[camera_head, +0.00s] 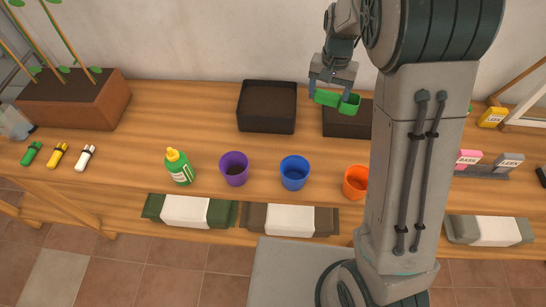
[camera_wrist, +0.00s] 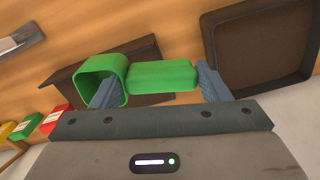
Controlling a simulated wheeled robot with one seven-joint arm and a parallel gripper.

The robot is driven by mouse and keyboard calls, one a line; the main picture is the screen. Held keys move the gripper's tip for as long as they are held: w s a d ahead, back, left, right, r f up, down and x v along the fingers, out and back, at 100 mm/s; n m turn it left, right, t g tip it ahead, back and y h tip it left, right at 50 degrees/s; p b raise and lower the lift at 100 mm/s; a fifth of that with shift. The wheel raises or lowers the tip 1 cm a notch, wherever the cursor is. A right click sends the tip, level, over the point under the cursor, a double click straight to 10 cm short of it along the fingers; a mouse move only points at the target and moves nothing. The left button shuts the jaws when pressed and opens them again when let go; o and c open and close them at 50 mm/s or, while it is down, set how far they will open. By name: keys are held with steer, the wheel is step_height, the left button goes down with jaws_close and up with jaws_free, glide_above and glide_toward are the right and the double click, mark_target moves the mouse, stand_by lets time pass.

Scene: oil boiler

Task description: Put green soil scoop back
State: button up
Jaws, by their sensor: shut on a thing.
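The green soil scoop (camera_head: 337,100) is held by my gripper (camera_head: 331,92) above the back of the wooden bench, over the left part of a dark tray (camera_head: 352,124). In the wrist view the scoop (camera_wrist: 165,76) lies crosswise between the two blue-grey fingers of my gripper (camera_wrist: 155,88), its hollow end at the left. The fingers are shut on it. A second dark tray (camera_head: 266,106) stands to the left and looks empty; it also shows in the wrist view (camera_wrist: 262,75). My arm hides the right part of the nearer tray in the head view.
Purple (camera_head: 234,168), blue (camera_head: 294,172) and orange (camera_head: 355,182) pots stand along the bench front beside a green bottle (camera_head: 179,167). A planter (camera_head: 75,98) is at left. Seed packets (camera_head: 468,160) stand at right. The wall is close behind.

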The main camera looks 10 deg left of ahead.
steer(key=s+a+f+n+b, duration=0.2)
steer(key=s+a+f+n, duration=0.15)
steer(key=s+a, duration=0.85)
steer(key=shift+m, duration=0.25)
steer(key=a+f, duration=0.1)
steer(key=f, duration=0.1)
steer(key=w+a+f, duration=0.1)
steer(key=f, duration=0.2)
steer(key=shift+w+a+f, duration=0.2)
steer(key=shift+a+f, duration=0.1)
steer(key=shift+a, duration=0.1)
steer(key=shift+f+p, duration=0.4)
steer(key=shift+f, duration=1.9)
steer(key=shift+f, duration=0.1)
steer(key=shift+f, duration=0.2)
steer(key=o, duration=1)
steer(key=shift+r, duration=0.1)
steer(key=shift+c, duration=0.2)
step_height(320, 180, up, 12)
steer(key=shift+r+b, duration=0.25)
steer(key=shift+b, duration=0.2)
